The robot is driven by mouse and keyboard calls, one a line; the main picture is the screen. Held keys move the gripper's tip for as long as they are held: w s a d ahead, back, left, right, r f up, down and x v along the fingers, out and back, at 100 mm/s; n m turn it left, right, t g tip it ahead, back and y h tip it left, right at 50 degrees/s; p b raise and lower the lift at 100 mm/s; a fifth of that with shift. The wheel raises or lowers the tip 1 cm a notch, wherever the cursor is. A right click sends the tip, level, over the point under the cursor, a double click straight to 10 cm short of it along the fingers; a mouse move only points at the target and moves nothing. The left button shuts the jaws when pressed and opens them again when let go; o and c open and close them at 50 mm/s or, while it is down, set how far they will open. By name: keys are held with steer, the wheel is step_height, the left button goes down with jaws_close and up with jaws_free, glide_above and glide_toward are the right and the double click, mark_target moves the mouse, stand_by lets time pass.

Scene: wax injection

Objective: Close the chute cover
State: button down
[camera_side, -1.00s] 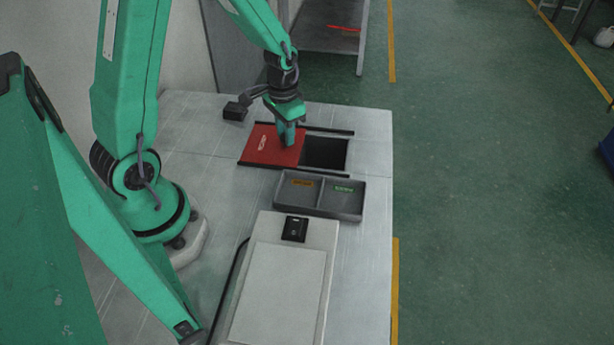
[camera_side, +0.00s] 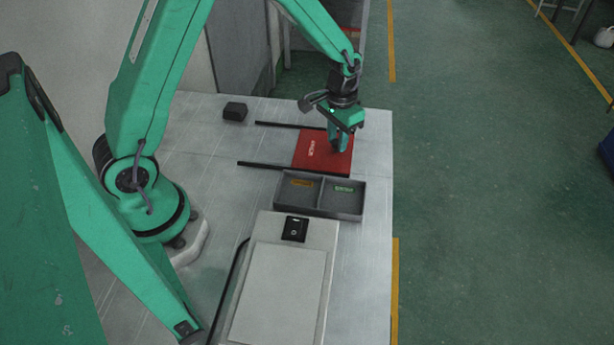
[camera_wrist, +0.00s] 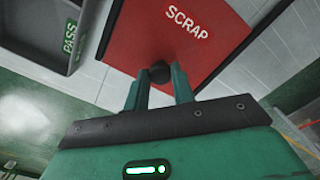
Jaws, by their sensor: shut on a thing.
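The red chute cover (camera_side: 316,155) lies flat between two dark rails (camera_side: 279,167) at their right end, and the chute opening is hidden beneath it. The cover carries a white "SCRAP" label, which reads clearly in the wrist view (camera_wrist: 143,40). My gripper (camera_side: 339,148) points down at the cover's right part. In the wrist view its two fingers (camera_wrist: 160,86) stand on either side of a dark round knob (camera_wrist: 160,72) on the cover and are shut on it.
A grey two-compartment tray (camera_side: 318,206) with an orange and a green label sits just in front of the rails. A white panel box with a black switch (camera_side: 295,229) is nearer. A small black block (camera_side: 235,111) lies behind left. The table's right edge is close to the cover.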

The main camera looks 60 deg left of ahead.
steer(key=shift+w+d, duration=0.2)
steer(key=shift+w, duration=0.05)
steer(key=c, duration=1.2)
jaws_free()
steer(key=shift+c, duration=0.2)
steer(key=shift+o, duration=0.4)
steer(key=shift+s, duration=0.1)
steer(key=shift+r, duration=3.95)
